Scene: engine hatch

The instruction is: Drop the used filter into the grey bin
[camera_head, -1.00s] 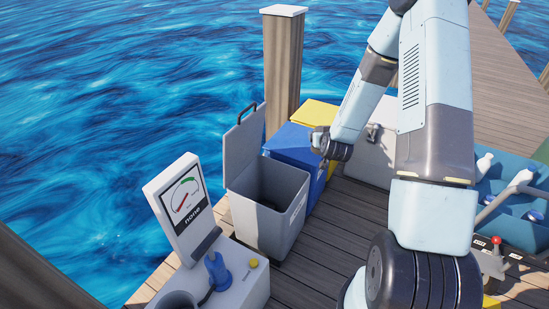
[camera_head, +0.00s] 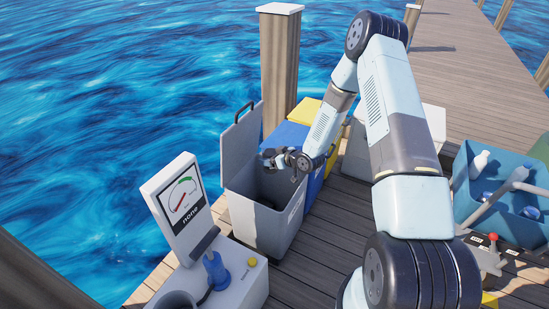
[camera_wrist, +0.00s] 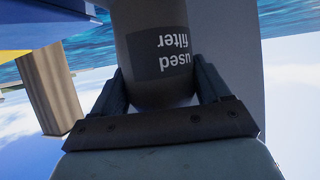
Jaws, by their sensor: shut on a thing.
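The grey bin (camera_head: 262,226) stands on the dock with its lid (camera_head: 241,146) raised on the left side. My gripper (camera_head: 271,158) is over the bin's opening, near the open lid. In the wrist view my gripper (camera_wrist: 160,92) is shut on the used filter (camera_wrist: 150,20), a dark grey cylinder. Its label "used filter" shows upside down there, with a finger on either side. In the head view the filter is small and hard to tell apart from the gripper. Part of the bin's rim is hidden behind my gripper.
A blue bin (camera_head: 287,140) and a yellow bin (camera_head: 307,116) stand behind the grey one. A tester with a dial (camera_head: 180,205) stands at the left front. A blue crate (camera_head: 510,235) holding bottles is at the right. A post (camera_head: 279,70) rises behind the bins.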

